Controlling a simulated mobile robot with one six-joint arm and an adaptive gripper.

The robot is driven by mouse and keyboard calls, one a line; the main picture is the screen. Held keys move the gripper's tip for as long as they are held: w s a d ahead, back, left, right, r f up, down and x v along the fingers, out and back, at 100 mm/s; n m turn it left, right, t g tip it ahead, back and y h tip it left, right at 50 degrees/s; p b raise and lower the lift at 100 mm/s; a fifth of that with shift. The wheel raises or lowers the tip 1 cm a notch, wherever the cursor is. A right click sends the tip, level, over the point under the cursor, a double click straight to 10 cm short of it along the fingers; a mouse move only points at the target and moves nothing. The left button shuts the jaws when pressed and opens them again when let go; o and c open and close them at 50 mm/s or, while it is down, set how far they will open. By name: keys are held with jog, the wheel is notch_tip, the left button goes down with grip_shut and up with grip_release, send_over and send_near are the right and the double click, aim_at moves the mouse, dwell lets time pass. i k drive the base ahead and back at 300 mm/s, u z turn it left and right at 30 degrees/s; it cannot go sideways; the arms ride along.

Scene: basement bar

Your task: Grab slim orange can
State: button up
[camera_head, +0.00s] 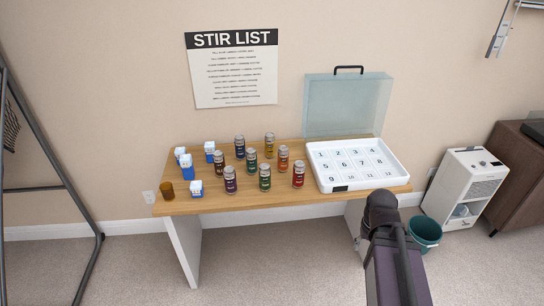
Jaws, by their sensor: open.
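A slim can with an orange label (283,159) stands upright on the wooden table (330,201), at the right of a group of similar slim cans. A red-labelled can (298,175) stands just in front of it to the right, and a yellow-labelled can (269,144) stands behind it to the left. A green-labelled can (265,178) is in front of it to the left. The orange can is in plain view and nothing holds it. Part of my arm shows at the lower right, in front of the table, but my gripper is not in view.
A white tray with numbered cells (322,178) and a raised clear lid (345,108) sits right of the cans. Several blue-and-white boxes (187,168) and a brown cup (167,191) stand at left. A teal bin (425,234) is on the floor.

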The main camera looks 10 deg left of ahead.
aim_at(283, 153)
jog(key=u, duration=0.5)
jog(key=i, duration=0.9)
jog(key=u, duration=0.1)
